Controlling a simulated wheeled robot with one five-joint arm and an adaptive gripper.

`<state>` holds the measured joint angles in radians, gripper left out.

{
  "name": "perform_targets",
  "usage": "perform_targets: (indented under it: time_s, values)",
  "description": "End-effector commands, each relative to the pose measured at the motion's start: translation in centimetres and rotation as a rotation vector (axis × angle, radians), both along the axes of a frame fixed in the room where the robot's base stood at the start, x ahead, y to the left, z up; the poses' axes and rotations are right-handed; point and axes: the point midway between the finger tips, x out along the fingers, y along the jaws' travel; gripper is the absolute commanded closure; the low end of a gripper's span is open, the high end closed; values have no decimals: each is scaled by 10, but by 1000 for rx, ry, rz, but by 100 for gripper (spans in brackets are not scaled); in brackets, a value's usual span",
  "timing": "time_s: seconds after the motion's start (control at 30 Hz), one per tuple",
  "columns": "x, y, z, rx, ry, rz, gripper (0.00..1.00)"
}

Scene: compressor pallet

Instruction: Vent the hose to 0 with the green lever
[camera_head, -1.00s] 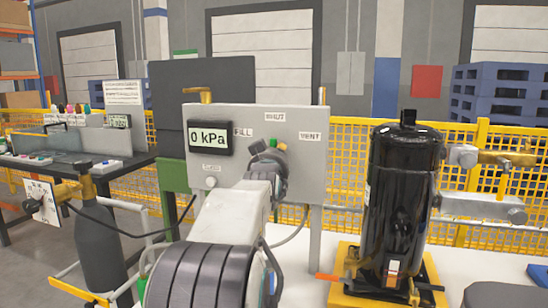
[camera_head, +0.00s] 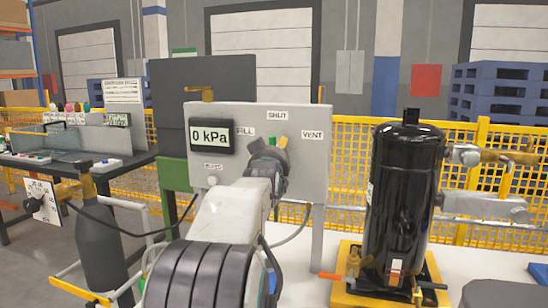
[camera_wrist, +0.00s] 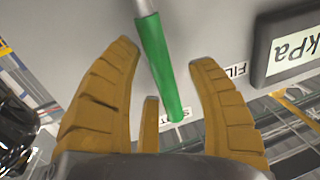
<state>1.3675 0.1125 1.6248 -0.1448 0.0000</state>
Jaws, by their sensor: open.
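The grey valve panel (camera_head: 308,170) stands ahead, with FILL, SHUT and VENT labels. In the head view only a bit of green (camera_head: 271,140) shows below SHUT, behind my gripper (camera_head: 272,156). In the wrist view my gripper (camera_wrist: 166,55) is open, with its tan fingers on both sides of the lever. A gap shows on each side. The hose's ends are hard to make out.
A black compressor (camera_head: 400,190) stands on a yellow base right of the panel. A grey cylinder (camera_head: 100,240) with a gauge is at left, beside a cluttered bench (camera_head: 140,165). A yellow mesh fence (camera_head: 345,160) runs behind.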

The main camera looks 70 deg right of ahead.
Motion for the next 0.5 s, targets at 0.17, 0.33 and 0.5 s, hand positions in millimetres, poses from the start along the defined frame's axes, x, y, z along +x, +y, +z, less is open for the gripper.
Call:
perform_targets:
  time_s: [0.17, 0.33, 0.5]
  values:
    - [-2, 10, 1, -1, 0, 0, 48]
    - [-7, 33, 2, -3, -1, 0, 48]
    - [-13, 61, 2, -2, 0, 0, 48]
